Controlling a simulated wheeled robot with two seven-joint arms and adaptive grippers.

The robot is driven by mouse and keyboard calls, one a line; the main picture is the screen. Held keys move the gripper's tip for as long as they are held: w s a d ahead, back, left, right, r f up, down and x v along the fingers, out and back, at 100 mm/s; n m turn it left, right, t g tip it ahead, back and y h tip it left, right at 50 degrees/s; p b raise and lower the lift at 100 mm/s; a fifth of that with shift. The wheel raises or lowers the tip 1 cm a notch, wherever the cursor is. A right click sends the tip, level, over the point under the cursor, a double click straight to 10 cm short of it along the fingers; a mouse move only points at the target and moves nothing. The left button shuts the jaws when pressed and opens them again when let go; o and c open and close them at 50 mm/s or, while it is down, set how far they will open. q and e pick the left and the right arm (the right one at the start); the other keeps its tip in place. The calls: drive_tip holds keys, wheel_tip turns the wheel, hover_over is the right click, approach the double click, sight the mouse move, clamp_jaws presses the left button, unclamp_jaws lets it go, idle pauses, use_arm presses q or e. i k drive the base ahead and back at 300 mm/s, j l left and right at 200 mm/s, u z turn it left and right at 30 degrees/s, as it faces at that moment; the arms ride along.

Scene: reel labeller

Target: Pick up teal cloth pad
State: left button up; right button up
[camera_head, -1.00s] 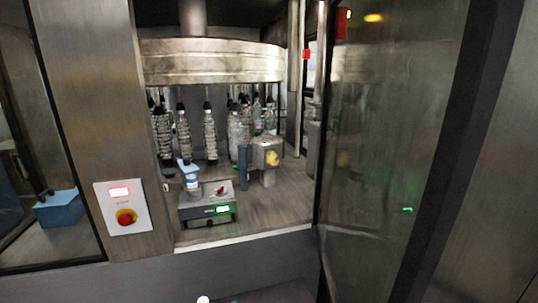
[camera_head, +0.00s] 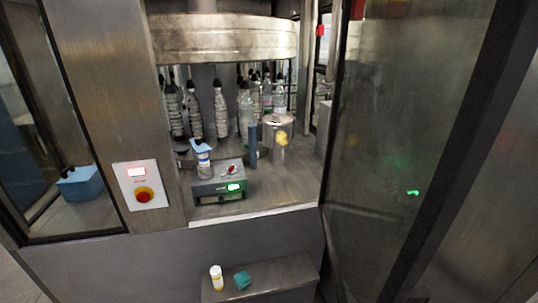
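The teal cloth pad (camera_head: 242,280) lies on a small grey metal shelf (camera_head: 285,273) low at the front of the machine. A small white bottle with a yellow lower part (camera_head: 216,278) stands to the left of the pad on the same shelf, apart from it. Neither of my grippers shows in the head view.
Above the shelf, the machine bay holds a grey-green device with a lit green display (camera_head: 219,186) and several clear bottles (camera_head: 220,112). A red button panel (camera_head: 141,186) is on the left post. A glass door (camera_head: 400,140) stands at the right.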

sight(241, 279)
drive_tip(key=i+j+z, duration=0.25)
drive_tip(key=j, duration=0.6)
drive_tip(key=i+j+z, duration=0.1)
drive_tip(key=j+z, duration=0.15)
drive_tip(key=j, duration=0.6)
drive_tip(key=j+z, duration=0.2)
drive_tip(key=j, duration=0.7)
drive_tip(key=i, duration=0.05)
